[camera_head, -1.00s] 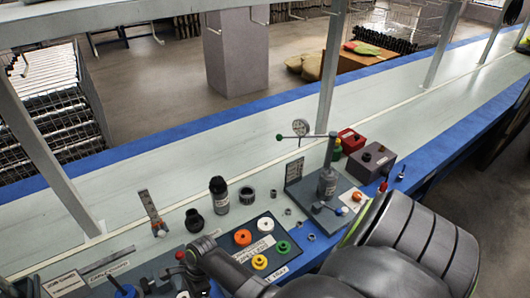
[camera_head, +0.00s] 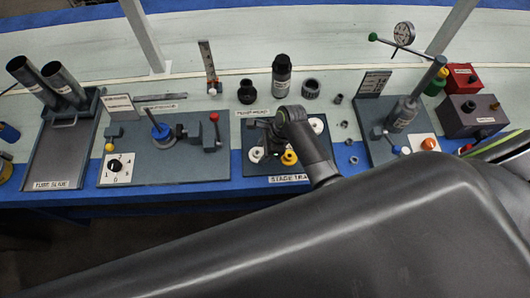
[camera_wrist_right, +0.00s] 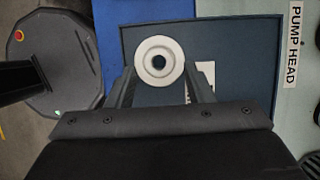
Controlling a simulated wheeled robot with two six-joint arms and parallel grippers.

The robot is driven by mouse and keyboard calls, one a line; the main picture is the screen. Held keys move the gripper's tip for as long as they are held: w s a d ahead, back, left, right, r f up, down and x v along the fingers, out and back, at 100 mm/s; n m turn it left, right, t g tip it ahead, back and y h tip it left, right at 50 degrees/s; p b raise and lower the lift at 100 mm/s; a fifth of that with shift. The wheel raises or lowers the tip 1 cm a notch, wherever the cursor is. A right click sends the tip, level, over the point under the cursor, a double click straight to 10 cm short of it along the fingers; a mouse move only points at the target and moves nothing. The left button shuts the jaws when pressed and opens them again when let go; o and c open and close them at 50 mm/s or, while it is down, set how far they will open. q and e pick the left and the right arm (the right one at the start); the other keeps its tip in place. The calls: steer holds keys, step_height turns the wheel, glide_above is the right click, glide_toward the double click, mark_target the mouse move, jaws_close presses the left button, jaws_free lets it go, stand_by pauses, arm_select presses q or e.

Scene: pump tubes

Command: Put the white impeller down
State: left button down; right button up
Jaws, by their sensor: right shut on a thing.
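In the right wrist view the white impeller (camera_wrist_right: 147,71), a white ring with a dark centre hole, sits between the fingertips of my right gripper (camera_wrist_right: 160,76). The gripper is shut on it. Below it is the dark stage tray (camera_wrist_right: 240,40); I cannot tell whether the impeller touches it. In the head view my right gripper (camera_head: 267,141) is over the left part of the tray, with a white edge (camera_head: 257,154) showing under it. Another white impeller (camera_head: 318,125) and a yellow one (camera_head: 289,158) lie on the tray. My arm hides part of the tray. My left gripper is out of view.
Behind the tray stand a black bottle (camera_head: 281,78), a dark fitting (camera_head: 246,92) and a ribbed ring (camera_head: 311,88). A fixture plate with a blue-topped part (camera_head: 161,132) is to the left. A press stand (camera_head: 403,113) is to the right.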

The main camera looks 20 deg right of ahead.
step_height(320, 180, down, 3)
steer(key=shift+d+r, duration=0.1)
steer(key=shift+r, duration=0.05)
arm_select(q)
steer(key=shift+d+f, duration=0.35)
arm_select(e)
steer(key=shift+f, duration=0.5)
arm_select(q)
steer(key=shift+b, duration=0.3)
arm_select(e)
steer(key=shift+f, duration=0.15)
steer(key=o, duration=1.2)
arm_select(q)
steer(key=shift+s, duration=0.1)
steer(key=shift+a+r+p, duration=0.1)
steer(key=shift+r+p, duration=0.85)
arm_select(e)
steer(key=v, duration=1.2)
